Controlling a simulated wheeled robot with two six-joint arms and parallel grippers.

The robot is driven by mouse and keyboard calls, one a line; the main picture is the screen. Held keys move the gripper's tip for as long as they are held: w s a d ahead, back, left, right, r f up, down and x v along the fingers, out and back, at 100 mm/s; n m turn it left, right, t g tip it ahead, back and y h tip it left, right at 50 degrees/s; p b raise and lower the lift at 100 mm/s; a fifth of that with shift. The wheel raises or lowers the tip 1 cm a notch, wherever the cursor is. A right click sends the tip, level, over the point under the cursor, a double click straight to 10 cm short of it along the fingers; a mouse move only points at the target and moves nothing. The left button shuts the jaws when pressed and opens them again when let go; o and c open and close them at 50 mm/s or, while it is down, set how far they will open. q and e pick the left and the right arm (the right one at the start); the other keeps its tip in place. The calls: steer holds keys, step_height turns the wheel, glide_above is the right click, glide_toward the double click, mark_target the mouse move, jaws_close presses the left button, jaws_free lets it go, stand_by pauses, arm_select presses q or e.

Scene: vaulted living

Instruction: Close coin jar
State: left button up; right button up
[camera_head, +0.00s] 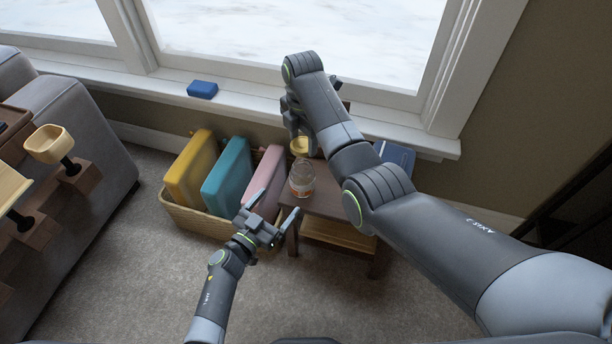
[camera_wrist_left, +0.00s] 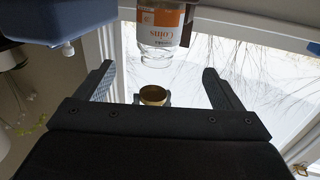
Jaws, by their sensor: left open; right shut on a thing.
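The clear coin jar (camera_head: 302,183) with an orange-and-white label stands on a small wooden side table (camera_head: 335,207). The lid also shows in the left wrist view (camera_wrist_left: 153,95). My left gripper (camera_head: 277,205) is open and empty, in front of the jar, not touching it.
A blue book (camera_head: 395,155) lies at the table's back right. A windowsill (camera_head: 250,101) with a blue box (camera_head: 202,89) runs behind. Carpet in front is clear.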

arm_select(q)
steer(key=shift+d, duration=0.15)
steer(key=x, duration=1.2)
steer(key=shift+r, duration=0.1)
stand_by(0.3)
steer(key=c, duration=1.5)
arm_select(e)
glide_above(303, 160)
steer(key=s, duration=0.2)
steer(key=shift+s+f, duration=0.1)
steer(key=shift+f, duration=2.35)
steer(key=shift+f, duration=0.9)
steer(key=shift+f, duration=0.55)
